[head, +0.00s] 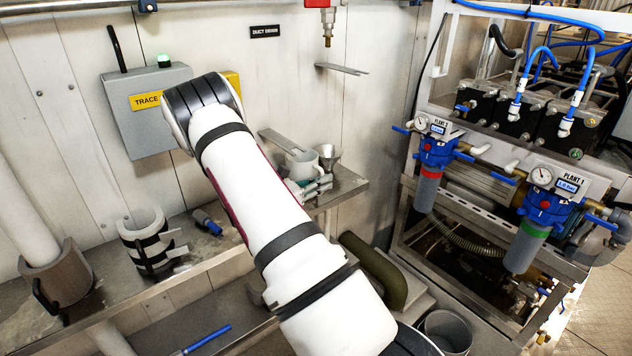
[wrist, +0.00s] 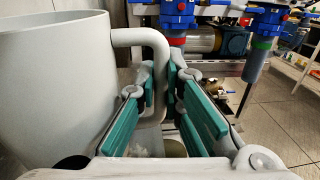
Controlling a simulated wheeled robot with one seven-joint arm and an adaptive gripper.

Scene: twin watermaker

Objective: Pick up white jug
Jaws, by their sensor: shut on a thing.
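In the wrist view the jug (wrist: 55,80) fills the left side and looks upright. Its handle (wrist: 155,45) runs down between the green finger pads of my gripper (wrist: 170,92). My gripper is shut on the handle. In the head view my gripper (head: 312,188) shows small beside the jug. I cannot tell whether the jug's base touches the shelf.
A metal funnel (head: 328,154) stands close to the jug's right on the metal shelf (head: 350,184). A flat bracket (head: 341,69) juts from the wall above. Blue filter housings (head: 435,150) stand on the rack at right. A grey bucket (head: 447,332) is below.

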